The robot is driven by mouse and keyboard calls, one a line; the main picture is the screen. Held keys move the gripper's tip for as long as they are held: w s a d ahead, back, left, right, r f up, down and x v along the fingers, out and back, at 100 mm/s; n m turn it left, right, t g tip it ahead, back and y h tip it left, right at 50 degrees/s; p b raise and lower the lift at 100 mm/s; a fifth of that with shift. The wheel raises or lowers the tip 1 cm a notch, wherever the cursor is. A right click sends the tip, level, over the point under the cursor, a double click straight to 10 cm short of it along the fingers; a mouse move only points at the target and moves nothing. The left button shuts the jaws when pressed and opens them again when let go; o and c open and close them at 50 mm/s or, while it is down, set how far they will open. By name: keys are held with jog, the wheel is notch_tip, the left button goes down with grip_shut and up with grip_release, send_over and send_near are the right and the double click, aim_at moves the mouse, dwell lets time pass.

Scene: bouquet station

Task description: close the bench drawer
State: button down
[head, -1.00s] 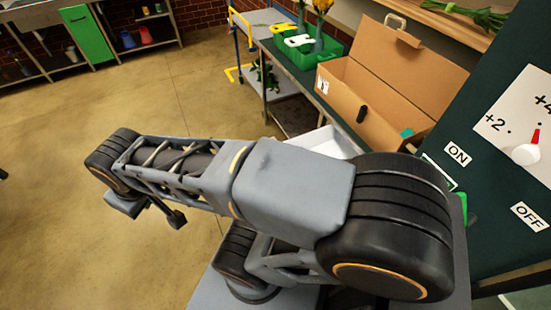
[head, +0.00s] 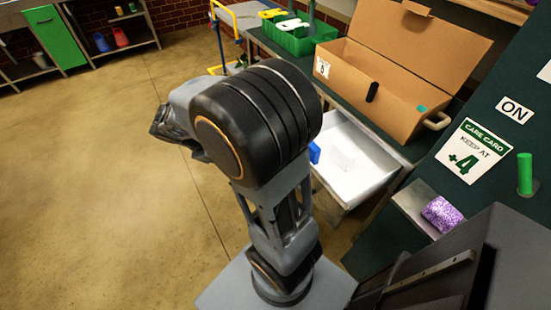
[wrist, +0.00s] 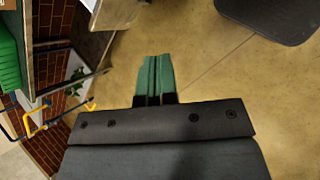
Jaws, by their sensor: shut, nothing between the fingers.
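The bench drawer (head: 352,165) is white inside and stands pulled out from the bench front in the head view, below the cardboard box. A small blue item (head: 314,153) shows at its left side. My arm stands in front of the drawer and hides part of its left side. My gripper shows in the wrist view with two green fingers (wrist: 154,80) shut together, with nothing between them, over bare floor. In the head view the fingers are hidden behind my arm.
An open cardboard box (head: 372,90) stands on the green bench top, with a green crate (head: 300,38) behind it. At the right are a dark panel with a care card (head: 473,150) and a purple roll (head: 442,213). The floor (head: 100,180) at left is clear.

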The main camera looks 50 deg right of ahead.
jog(key=w+d+f+n+g+h+b, duration=0.1)
jog(key=w+d+f+n+h+b, duration=0.25)
jog(key=f, duration=0.35)
jog(key=w+d+f+n+g+h+b, duration=0.1)
jog(key=w+d+f+n+h+b, duration=0.2)
jog(key=f, duration=0.5)
jog(key=w+d+f+n+g+h+b, duration=0.1)
jog(key=w+d+f+n+h+b, duration=0.1)
jog(key=d+f+h+b, duration=0.4)
jog(key=s+d+y, duration=0.2)
jog(key=s+d, duration=0.2)
jog(key=d, duration=0.7)
jog(key=shift+d+f+t, duration=0.15)
jog(key=shift+f+t, duration=0.15)
jog(key=shift+f, duration=0.1)
jog(key=shift+n, duration=0.25)
